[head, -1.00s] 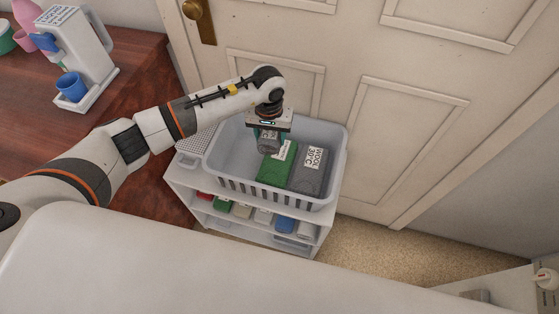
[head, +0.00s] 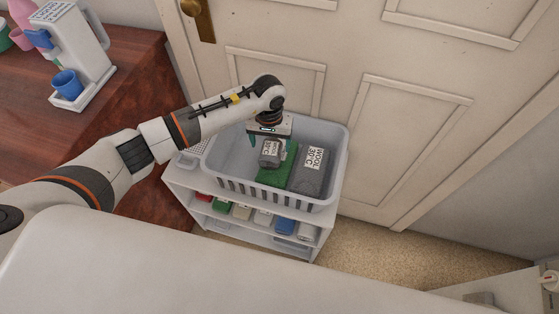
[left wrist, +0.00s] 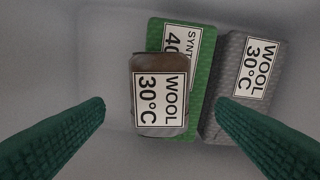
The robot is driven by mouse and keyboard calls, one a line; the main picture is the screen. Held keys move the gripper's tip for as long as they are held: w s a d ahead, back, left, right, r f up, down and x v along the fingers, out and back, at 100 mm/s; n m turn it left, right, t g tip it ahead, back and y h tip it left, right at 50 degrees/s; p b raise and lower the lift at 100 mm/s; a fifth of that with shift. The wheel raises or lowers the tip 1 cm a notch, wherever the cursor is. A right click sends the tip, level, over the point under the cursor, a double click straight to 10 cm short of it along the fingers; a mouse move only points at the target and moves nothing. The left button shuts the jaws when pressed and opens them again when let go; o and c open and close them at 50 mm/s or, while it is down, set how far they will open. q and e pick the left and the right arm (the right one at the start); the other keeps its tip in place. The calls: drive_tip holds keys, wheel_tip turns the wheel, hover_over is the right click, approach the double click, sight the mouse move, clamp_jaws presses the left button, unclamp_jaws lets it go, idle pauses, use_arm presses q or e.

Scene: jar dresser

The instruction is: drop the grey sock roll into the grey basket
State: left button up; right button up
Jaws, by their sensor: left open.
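The grey sock roll (head: 271,153), with a white "WOOL 30°C" label, is inside the pale grey basket (head: 337,155). In the left wrist view the roll (left wrist: 158,90) overlaps a green folded item (left wrist: 202,75); I cannot tell whether it rests on it or is still above it. My left gripper (head: 271,146) is over the basket and open. In the left wrist view its green fingers (left wrist: 160,120) stand wide apart, with gaps on both sides of the roll. My right gripper is not in view.
A grey folded item (head: 312,178), also labelled wool, lies in the basket beside the green one. The basket stands on a white shelf unit (head: 240,228) holding several small coloured items. A wooden dresser (head: 125,95) with a dispenser and blue cup (head: 67,84) is left. A door stands behind.

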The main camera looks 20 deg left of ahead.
use_arm(q)
wheel_tip(320, 180, up, 12)
drive_tip(key=shift+b, duration=0.4)
idle(0.3)
